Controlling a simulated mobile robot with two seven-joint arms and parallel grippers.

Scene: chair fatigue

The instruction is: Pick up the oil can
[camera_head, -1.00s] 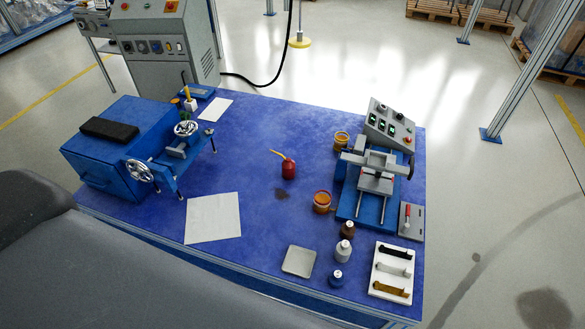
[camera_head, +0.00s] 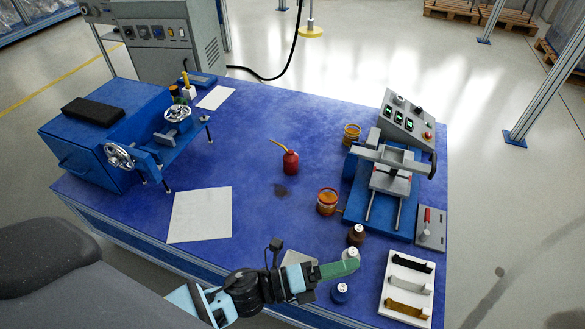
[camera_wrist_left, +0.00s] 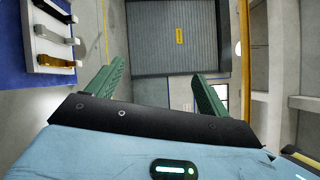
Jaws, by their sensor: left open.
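The oil can (camera_head: 291,162) is red with a thin yellow spout pointing up and left. It stands upright near the middle of the blue table (camera_head: 265,220), next to a dark stain. My left gripper (camera_head: 350,267), with green fingers, is over the table's front edge area, well apart from the can and nearer to me. In the left wrist view, its two green fingers (camera_wrist_left: 160,85) are spread with nothing between them. The oil can is not in the left wrist view. My right gripper is not in view.
Orange tins (camera_head: 327,202) stand right of the can, beside a blue-grey machine (camera_head: 385,185). Small bottles (camera_head: 340,293) are near my left gripper. A white tray (camera_head: 398,312) holds several clamps. A blue vise machine (camera_head: 100,140) and a paper sheet (camera_head: 200,215) are left.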

